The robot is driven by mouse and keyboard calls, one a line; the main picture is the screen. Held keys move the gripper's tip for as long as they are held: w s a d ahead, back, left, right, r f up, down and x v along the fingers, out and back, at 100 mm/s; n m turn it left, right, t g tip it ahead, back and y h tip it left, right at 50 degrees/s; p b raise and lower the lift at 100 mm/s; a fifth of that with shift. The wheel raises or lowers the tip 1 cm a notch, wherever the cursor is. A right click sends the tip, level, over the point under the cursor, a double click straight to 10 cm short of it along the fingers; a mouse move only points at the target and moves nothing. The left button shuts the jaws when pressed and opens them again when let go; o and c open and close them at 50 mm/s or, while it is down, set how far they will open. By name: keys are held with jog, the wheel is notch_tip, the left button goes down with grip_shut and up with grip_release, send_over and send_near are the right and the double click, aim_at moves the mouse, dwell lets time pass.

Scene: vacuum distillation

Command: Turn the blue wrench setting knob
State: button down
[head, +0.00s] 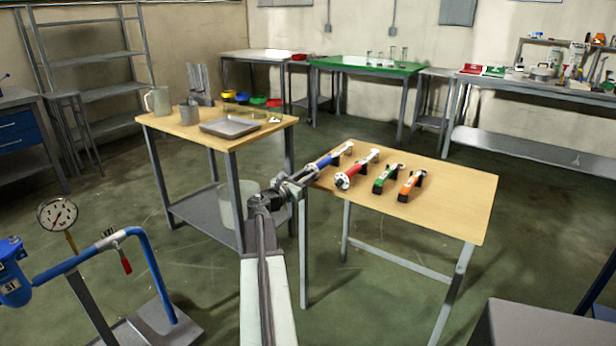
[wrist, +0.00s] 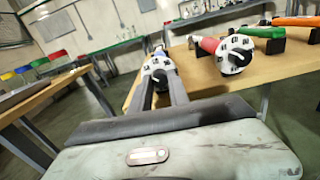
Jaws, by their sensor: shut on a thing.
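The blue wrench (head: 328,160) lies at the left end of the wooden table (head: 450,205), its knob end toward me. In the wrist view its setting knob (wrist: 158,72), a white dial with black marks, sits between the fingertips of my gripper (wrist: 160,84). My gripper is shut on this knob. In the head view my gripper (head: 308,176) reaches the table's left edge and hides the knob. The red wrench (head: 355,170) lies just right of the blue one, with its dial (wrist: 235,54) facing me and apart from my gripper.
A green wrench (head: 388,178) and an orange wrench (head: 411,186) lie further right on black rests. A second table (head: 270,132) with a grey tray (head: 230,127) stands close on the left. The table's front right part is bare.

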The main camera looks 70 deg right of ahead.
jog(key=c, duration=1.2)
grip_release()
jog(key=shift+c, duration=0.2)
jog(key=v, duration=0.7)
jog(key=shift+a, duration=0.4)
jog(key=shift+w, duration=0.1)
